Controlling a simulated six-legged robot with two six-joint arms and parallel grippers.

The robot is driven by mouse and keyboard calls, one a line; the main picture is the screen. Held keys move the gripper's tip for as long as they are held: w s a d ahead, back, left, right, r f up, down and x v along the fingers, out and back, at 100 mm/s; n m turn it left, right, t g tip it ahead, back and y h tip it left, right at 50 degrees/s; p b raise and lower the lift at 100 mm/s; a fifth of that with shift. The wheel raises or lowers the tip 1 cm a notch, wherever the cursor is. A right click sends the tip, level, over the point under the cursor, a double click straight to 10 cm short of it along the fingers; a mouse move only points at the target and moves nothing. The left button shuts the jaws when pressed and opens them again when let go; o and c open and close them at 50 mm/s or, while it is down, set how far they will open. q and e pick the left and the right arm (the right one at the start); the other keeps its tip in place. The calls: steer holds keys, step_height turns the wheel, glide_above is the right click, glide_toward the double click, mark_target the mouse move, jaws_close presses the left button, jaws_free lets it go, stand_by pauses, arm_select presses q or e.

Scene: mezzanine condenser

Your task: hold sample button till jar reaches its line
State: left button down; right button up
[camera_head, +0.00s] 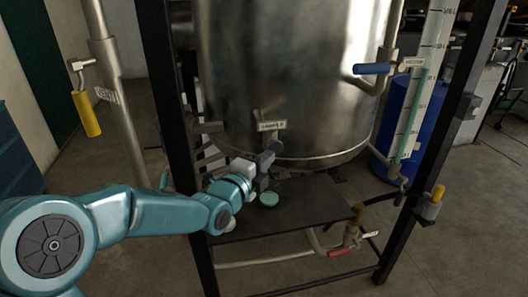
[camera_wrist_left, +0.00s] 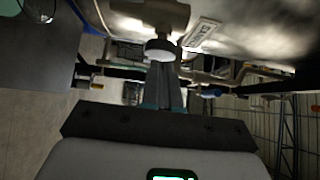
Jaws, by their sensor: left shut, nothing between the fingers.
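My left gripper (camera_head: 268,160) is below the steel vessel's labelled sample fitting (camera_head: 271,126), with its fingers closed and empty. In the left wrist view the closed fingers (camera_wrist_left: 170,85) point at a round white-faced button (camera_wrist_left: 160,50) on the fitting. The tips are at or very near the button's face; I cannot tell whether they press it. The sample jar (camera_head: 269,199) stands on the dark shelf right of my wrist, with green liquid in it. It also shows at the upper left of the left wrist view (camera_wrist_left: 38,10). Its line is too small to make out. My right gripper is out of view.
The steel vessel (camera_head: 290,70) hangs above the dark shelf (camera_head: 310,205) between dark frame posts. A blue-handled valve (camera_head: 371,69) and a graduated sight tube (camera_head: 420,85) are at the right. A red-handled valve (camera_head: 339,252) is below. A yellow handle (camera_head: 86,113) hangs at left.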

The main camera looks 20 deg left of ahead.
arm_select(q)
steer(key=shift+w+a, duration=0.35)
steer(key=shift+w, duration=0.15)
steer(key=shift+w+a+b, duration=0.5)
steer(key=shift+w+b, duration=0.15)
steer(key=shift+b, duration=0.45)
stand_by(3.2)
